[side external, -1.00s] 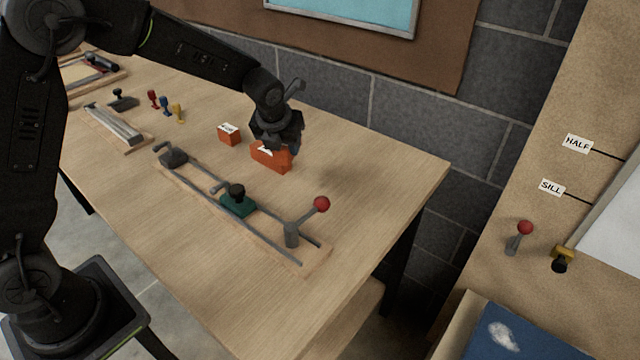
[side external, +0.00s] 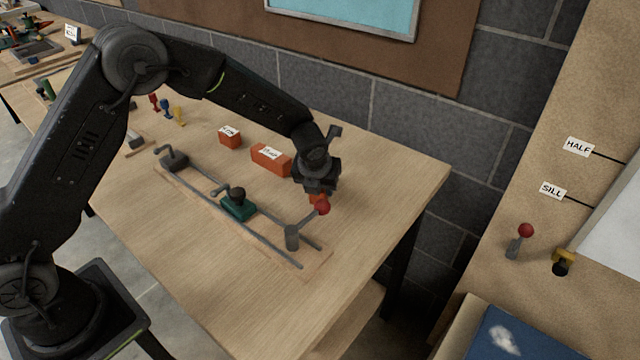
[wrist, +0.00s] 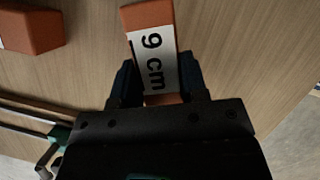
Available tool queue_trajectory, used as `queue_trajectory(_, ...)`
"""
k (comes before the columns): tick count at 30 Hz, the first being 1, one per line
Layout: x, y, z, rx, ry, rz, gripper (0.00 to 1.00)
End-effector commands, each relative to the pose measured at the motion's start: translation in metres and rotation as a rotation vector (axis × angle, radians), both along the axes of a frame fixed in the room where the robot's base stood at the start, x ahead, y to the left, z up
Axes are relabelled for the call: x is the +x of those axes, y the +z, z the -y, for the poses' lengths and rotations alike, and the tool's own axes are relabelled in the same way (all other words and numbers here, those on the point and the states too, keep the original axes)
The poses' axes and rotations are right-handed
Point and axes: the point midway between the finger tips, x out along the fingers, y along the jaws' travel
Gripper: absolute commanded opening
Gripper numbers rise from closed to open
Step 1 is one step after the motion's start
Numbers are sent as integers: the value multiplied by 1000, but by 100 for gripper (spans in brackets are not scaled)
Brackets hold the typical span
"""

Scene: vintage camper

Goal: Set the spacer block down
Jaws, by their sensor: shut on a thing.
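My gripper (side external: 318,190) is shut on an orange spacer block (side external: 316,199) at the right part of the bench, just behind the red-knobbed lever (side external: 323,207). In the wrist view the held block (wrist: 151,40) carries a white "9 cm" label and sits between the two dark fingers (wrist: 158,85). The block is mostly hidden by the gripper and the red knob in the side view. I cannot tell whether its underside touches the bench top.
Two other labelled orange blocks stand to the left, a longer one (side external: 270,160) and a shorter one (side external: 229,138). In front is a rail fixture with a green slide (side external: 238,205). The bench (side external: 400,180) is clear right of my gripper, towards its edge.

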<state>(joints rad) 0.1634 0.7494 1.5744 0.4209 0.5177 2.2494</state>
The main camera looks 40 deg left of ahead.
Motion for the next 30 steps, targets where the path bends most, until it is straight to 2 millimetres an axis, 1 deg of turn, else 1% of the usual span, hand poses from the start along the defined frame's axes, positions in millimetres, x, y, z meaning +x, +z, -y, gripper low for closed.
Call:
queue_trajectory(7, 0, -3, 0, 0, 0, 0, 13)
queue_trajectory(8, 0, -3, 0, 0, 0, 0, 43)
queue_trajectory(15, 0, -2, 0, 0, 0, 0, 66)
queue_trajectory(23, 0, -1, 0, 0, 0, 1, 66)
queue_trajectory(26, -1, 7, 1, -1, 0, 4, 66)
queue_trajectory(30, -10, 28, 4, -2, 0, 4, 66)
